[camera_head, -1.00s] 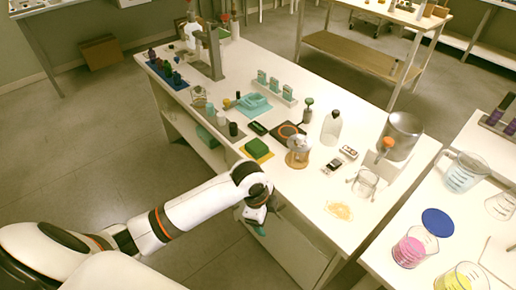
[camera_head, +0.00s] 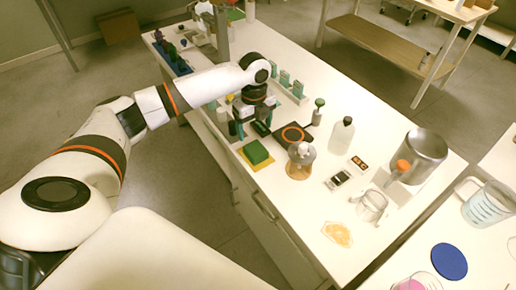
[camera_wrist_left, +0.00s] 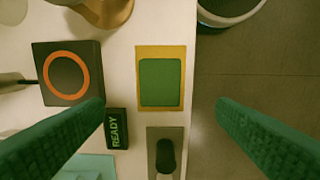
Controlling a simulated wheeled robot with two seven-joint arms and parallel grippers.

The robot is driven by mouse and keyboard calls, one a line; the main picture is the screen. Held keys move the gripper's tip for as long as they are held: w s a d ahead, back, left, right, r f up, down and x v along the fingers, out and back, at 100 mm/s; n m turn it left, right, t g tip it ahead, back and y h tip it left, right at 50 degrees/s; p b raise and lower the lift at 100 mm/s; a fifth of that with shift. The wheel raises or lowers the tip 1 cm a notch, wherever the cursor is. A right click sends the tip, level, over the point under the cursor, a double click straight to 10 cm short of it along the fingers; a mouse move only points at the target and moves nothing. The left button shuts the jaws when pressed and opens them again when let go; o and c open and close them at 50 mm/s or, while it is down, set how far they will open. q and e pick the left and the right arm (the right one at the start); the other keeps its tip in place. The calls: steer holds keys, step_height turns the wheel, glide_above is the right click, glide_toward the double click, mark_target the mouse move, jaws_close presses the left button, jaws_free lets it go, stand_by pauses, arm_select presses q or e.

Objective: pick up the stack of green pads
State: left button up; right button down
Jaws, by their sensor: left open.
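The stack of green pads (camera_head: 256,152) lies on a yellow mat (camera_head: 268,163) near the front edge of the white bench. In the left wrist view the green pads (camera_wrist_left: 161,82) show from above, with a rim of the yellow mat (camera_wrist_left: 161,51) around them. My left gripper (camera_head: 252,131) is open and empty, above the bench just behind the pads in the head view. In the left wrist view its teal fingers (camera_wrist_left: 160,104) are wide apart, with the pads between and ahead of them. My right gripper is not in view.
A black plate with an orange ring (camera_wrist_left: 66,74) lies beside the mat, near a small READY display (camera_wrist_left: 117,128). A grey plate with a dark upright object (camera_wrist_left: 165,153) is close by. The bench edge drops to the floor.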

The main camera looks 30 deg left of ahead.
mark_target(255, 149)
arm_select(q)
step_height(255, 149, down, 3)
steer(key=shift+s+r, duration=0.15)
steer(key=shift+r, duration=0.05)
steer(key=shift+f, duration=0.4)
steer(key=shift+d+f+p, duration=0.2)
steer(key=shift+f+p, duration=0.2)
steer(key=shift+f, duration=2.3)
steer(key=c, duration=1.1)
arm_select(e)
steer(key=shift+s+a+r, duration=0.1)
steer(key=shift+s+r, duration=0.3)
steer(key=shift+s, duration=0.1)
